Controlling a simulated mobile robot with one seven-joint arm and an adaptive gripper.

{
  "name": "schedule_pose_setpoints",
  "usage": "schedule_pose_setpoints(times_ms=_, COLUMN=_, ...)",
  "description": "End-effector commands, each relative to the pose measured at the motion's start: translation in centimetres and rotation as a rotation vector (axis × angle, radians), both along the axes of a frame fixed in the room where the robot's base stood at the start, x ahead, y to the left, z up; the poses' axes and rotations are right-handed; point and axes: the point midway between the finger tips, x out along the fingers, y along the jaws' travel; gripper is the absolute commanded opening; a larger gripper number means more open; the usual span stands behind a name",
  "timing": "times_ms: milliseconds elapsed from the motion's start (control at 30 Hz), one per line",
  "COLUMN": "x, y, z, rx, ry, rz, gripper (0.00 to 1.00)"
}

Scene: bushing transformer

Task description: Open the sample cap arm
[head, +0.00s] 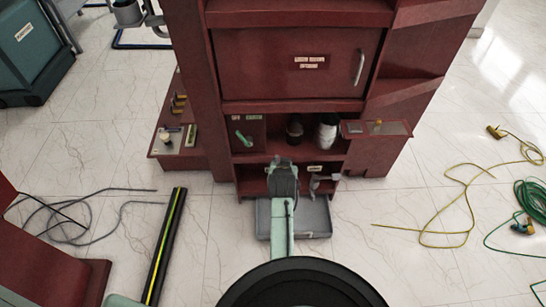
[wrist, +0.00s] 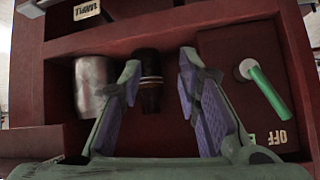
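My gripper (head: 283,165) reaches toward the open shelf of the dark red cabinet. In the wrist view my gripper (wrist: 157,72) is open, with its purple-padded fingers apart and nothing held. A green lever (head: 243,138) with a pale round pivot is on a red panel at the left of the shelf. In the wrist view the green lever (wrist: 268,91) is at the right, outside the fingers, near an "OFF" label (wrist: 278,137). A grey tap-like fitting (head: 318,183) is low on the cabinet, right of my gripper. I cannot tell which part is the sample cap arm.
A dark bottle-like part (wrist: 150,82) shows between and beyond the fingers. A silver cylinder (head: 327,133) stands to its right in the head view. A grey tray (head: 314,217) lies on the floor below the cabinet. A side ledge (head: 377,129) projects right. Cables (head: 440,205) lie on the floor.

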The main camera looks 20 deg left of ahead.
Motion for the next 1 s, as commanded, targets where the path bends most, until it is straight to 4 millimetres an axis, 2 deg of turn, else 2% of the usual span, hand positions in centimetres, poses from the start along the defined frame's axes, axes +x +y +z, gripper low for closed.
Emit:
schedule_pose_setpoints(times_ms=200, x=1.2, y=2.3, z=2.7, rx=0.023, ry=-0.075, rz=0.039, gripper=0.31)
schedule_pose_setpoints(times_ms=400, x=1.5, y=3.2, z=3.9, rx=0.033, ry=-0.107, rz=0.056, gripper=0.31)
schedule_pose_setpoints(times_ms=733, x=1.6, y=3.4, z=4.1, rx=0.035, ry=-0.113, rz=0.058, gripper=0.30)
schedule_pose_setpoints(times_ms=900, x=1.6, y=3.3, z=4.0, rx=0.036, ry=-0.109, rz=0.056, gripper=0.19)
schedule_pose_setpoints(times_ms=1000, x=1.6, y=3.0, z=2.8, rx=0.065, ry=-0.064, rz=0.023, gripper=0.12)
